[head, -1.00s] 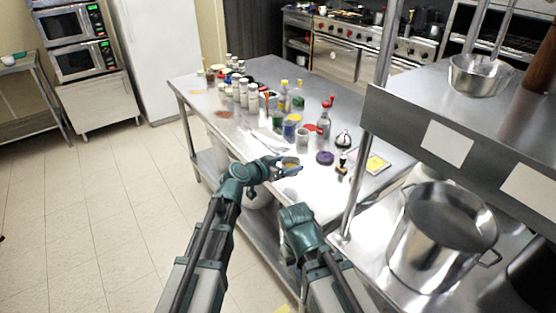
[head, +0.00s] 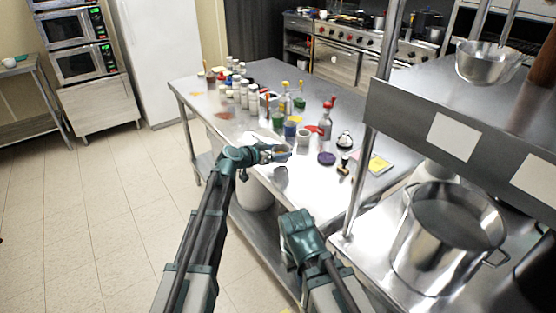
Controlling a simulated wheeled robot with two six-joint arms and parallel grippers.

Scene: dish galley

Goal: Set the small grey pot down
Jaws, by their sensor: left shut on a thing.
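The small grey pot (head: 282,152) is at the end of my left arm, over the near part of the steel table (head: 311,185). It looks upright, with something yellowish at its top. My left gripper (head: 278,153) is shut on it and covers part of it. A patch like a shadow or reflection lies on the steel below; the gap cannot be measured from here. My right gripper (head: 298,238) is low, in front of the table's near edge, and its fingers are hidden.
A purple lid-like disc (head: 326,158), a grey cup (head: 303,137) and a red-capped bottle (head: 325,118) stand beyond and to the right. Several jars stand further back. A steel post (head: 366,150) and a large stockpot (head: 445,240) are at the right. Bare steel lies in front.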

